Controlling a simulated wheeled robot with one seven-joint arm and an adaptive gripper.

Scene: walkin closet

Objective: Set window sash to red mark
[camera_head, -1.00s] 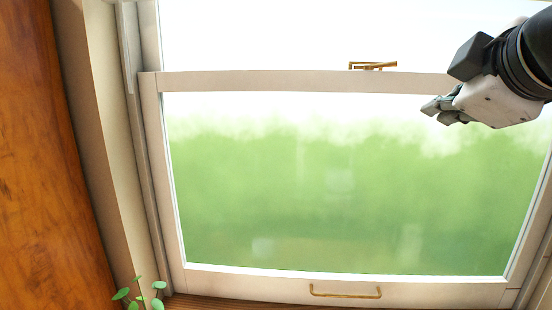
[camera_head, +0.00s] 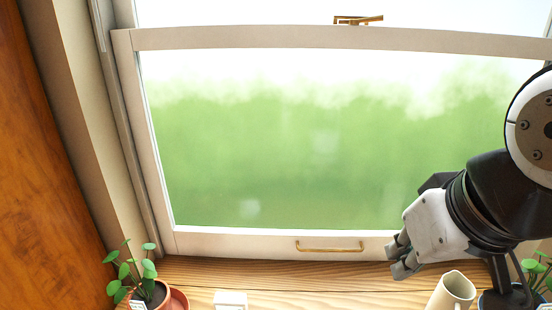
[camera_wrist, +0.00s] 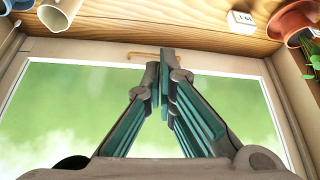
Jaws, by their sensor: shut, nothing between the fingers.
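The white-framed window sash (camera_head: 330,38) fills the middle of the head view, its bottom rail close to the wooden sill. A brass pull handle (camera_head: 329,247) is on the bottom rail; it also shows in the wrist view (camera_wrist: 140,55), partly behind my fingers. A brass latch (camera_head: 358,19) sits on the top rail. My gripper (camera_head: 399,263) is shut and empty, low in front of the window, to the right of the handle in the head view. Its fingertips in the wrist view (camera_wrist: 164,68) overlap the handle's right end; contact cannot be told. I see no red mark.
On the wooden sill (camera_head: 275,277) stand a potted plant (camera_head: 148,290) at left, a small white block (camera_head: 230,300), and a cream pitcher (camera_head: 453,292) below my gripper. Another plant (camera_head: 540,272) is at far right. A brown wooden panel (camera_head: 45,180) borders the left.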

